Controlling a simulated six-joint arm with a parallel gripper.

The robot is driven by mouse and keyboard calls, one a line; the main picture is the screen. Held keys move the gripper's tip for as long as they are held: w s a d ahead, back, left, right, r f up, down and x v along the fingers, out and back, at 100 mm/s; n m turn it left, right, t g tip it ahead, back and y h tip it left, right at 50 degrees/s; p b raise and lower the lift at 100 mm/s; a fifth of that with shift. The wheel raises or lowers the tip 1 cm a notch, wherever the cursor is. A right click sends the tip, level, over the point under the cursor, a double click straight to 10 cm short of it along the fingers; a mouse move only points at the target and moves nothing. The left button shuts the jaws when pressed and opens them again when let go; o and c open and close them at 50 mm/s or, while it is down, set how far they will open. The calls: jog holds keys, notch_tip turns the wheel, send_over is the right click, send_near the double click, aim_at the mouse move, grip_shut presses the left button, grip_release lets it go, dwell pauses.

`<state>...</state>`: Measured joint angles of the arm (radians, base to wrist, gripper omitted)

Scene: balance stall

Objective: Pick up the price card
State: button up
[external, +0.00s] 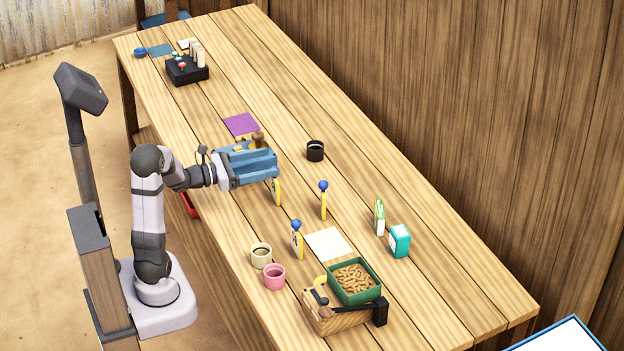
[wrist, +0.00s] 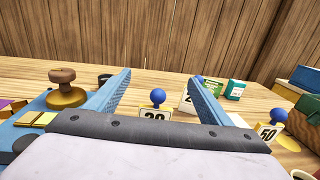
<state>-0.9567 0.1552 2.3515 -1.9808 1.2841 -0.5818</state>
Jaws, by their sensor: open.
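Three price cards with blue ball knobs and yellow edges stand upright on the table. The nearest card (wrist: 156,114) shows between my fingers, its number partly cut off by the gripper body; in the external view it stands just below my fingertips (external: 277,191), its knob hidden. A second card (external: 323,203) stands farther out, half hidden by the right finger in the wrist view (wrist: 187,106). A third, marked 50 (wrist: 268,133), stands to the right and nearer the front in the external view (external: 297,242). My gripper (wrist: 158,79) has blue fingers, wide apart and empty, also seen externally (external: 274,166).
A blue tray with a wooden-knobbed brass weight (wrist: 67,90) is close on the left. A black cup (external: 315,151) stands beyond. A green box (external: 379,217), teal box (external: 399,241), white sheet (external: 328,244), two cups (external: 261,256) and a green bin (external: 380,281) lie rightward.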

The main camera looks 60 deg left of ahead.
notch_tip(320, 180, down, 9)
jog(key=shift+f, duration=0.15)
jog(key=shift+w+d+p, duration=0.15)
jog(key=shift+w+d, duration=0.05)
jog(key=shift+w, duration=1)
jog(key=shift+w+d+p, duration=0.15)
jog(key=shift+w+p, duration=0.05)
jog(key=shift+w, duration=1.05)
jog(key=shift+w+d+p, duration=0.15)
jog(key=shift+w+d, duration=0.05)
jog(key=shift+w, duration=1)
jog(key=c, duration=1.1)
jog(key=shift+r, duration=0.25)
notch_tip(320, 180, up, 10)
jog(key=p, duration=0.1)
notch_tip(320, 180, up, 19)
jog(key=p, duration=1.9)
send_over(274, 186)
jog(key=w, duration=0.4)
jog(key=shift+w+d+r, duration=0.1)
jog(key=shift+w+d, duration=0.05)
jog(key=shift+d, duration=0.2)
